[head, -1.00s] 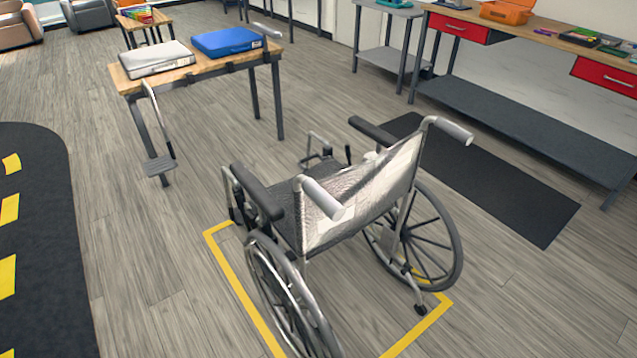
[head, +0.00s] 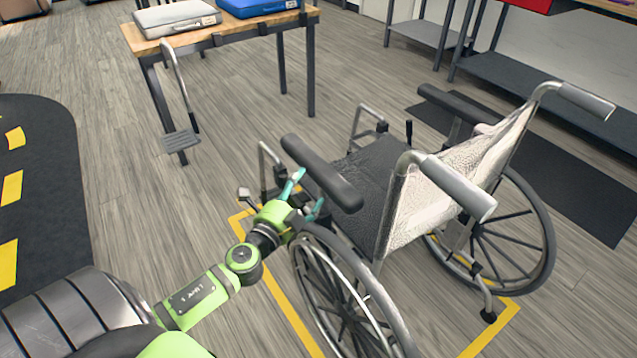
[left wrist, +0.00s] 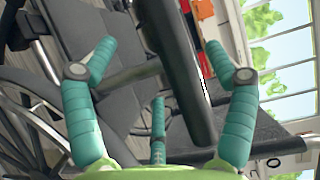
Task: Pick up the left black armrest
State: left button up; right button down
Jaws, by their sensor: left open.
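The wheelchair's left black armrest (head: 320,172) is a long padded bar on the chair's near left side. My left gripper (head: 303,194) is beside that armrest, with its teal fingers spread. In the left wrist view the armrest (left wrist: 176,70) runs between the open fingers (left wrist: 160,58), closer to the right-hand finger. I cannot tell whether any finger touches it. The armrest still sits on the wheelchair. My right gripper is not in view.
The left wheel (head: 345,290) stands just below my gripper, and a push handle (head: 450,185) juts out to the right. The other armrest (head: 455,105) is on the far side. A wooden table (head: 225,35) with two cases stands behind.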

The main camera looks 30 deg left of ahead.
aim_at(313, 180)
pick_arm(q)
jog(key=shift+w+d+r+m+h, duration=0.2)
jog(key=shift+w+r+m+h, duration=0.15)
jog(key=shift+r+m, duration=0.15)
jog(key=shift+w+d+r, duration=0.1)
jog(key=shift+w, duration=0.2)
jog(key=w, duration=0.4)
jog(key=w+f, duration=0.1)
jog(key=w, duration=0.1)
jog(key=shift+a, duration=0.25)
